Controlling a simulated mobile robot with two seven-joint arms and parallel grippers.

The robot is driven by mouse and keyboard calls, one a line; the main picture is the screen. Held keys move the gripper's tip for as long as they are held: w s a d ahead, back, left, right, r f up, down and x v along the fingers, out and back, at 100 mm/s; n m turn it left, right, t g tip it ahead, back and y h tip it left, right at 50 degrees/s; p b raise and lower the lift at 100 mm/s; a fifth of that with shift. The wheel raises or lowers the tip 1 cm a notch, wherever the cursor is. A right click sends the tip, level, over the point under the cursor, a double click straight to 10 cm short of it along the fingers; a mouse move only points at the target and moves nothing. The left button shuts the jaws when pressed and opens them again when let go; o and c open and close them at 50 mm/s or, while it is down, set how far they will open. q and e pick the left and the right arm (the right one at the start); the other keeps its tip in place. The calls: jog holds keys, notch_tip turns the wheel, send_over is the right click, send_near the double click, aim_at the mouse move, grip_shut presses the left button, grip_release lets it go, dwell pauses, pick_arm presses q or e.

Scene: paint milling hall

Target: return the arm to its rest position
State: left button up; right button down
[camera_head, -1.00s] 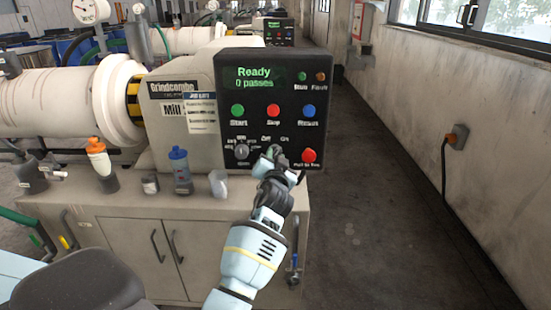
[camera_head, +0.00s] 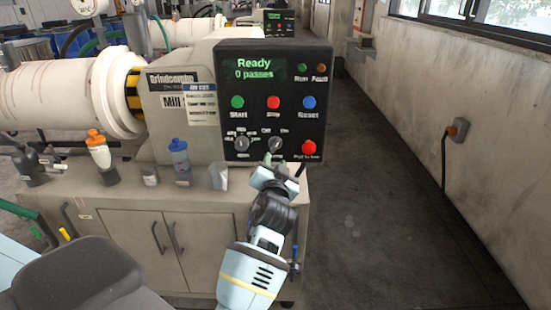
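My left arm reaches up from the bottom centre. Its gripper (camera_head: 268,160) is just below the right-hand rotary knob (camera_head: 275,144) on the mill's dark control panel (camera_head: 256,188), with a small gap showing between them. Seen from behind, the fingers hide whether they are open or shut, and nothing held is visible. The panel's screen (camera_head: 255,69) reads "Ready" and "0 passes". A left knob (camera_head: 241,144), green, red and blue buttons, and a red emergency button (camera_head: 308,147) are uncovered. My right gripper is out of view.
The cabinet top (camera_head: 130,200) carries an orange-capped bottle (camera_head: 99,152), a blue-capped bottle (camera_head: 180,163) and small cups left of my gripper. The white mill drum (camera_head: 65,98) is behind. Open floor (camera_head: 390,220) lies right, up to the wall with a socket (camera_head: 458,129).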

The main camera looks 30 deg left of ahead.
pick_arm(q)
jog(key=shift+s+d, duration=0.1)
jog(key=shift+s, duration=0.05)
dwell(0.4)
jog(key=s+d+f+m+g+h, duration=0.1)
jog(key=s+d+f+h, duration=0.1)
jog(key=s+f, duration=0.45)
jog(key=s+d+f+m+h, duration=0.1)
jog(key=s+d+f+h, duration=0.2)
jog(key=f, duration=0.6)
jog(key=s+d+f+m+g+h, duration=0.1)
jog(key=s+d+f+h, duration=0.1)
jog(key=s+f, duration=0.35)
jog(key=s+d+f+g+h, duration=0.1)
jog(key=s+f, duration=0.3)
jog(key=s, duration=0.4)
jog(key=s+d+f+g+h, duration=0.1)
jog(key=s+d+f, duration=0.3)
jog(key=s, duration=0.4)
jog(key=s+d+f+g+h, duration=0.2)
jog(key=s+d+f, duration=0.1)
jog(key=s+f, duration=0.3)
jog(key=shift+s+n+h, duration=0.3)
jog(key=shift+s+n, duration=0.1)
jog(key=shift+s, duration=0.5)
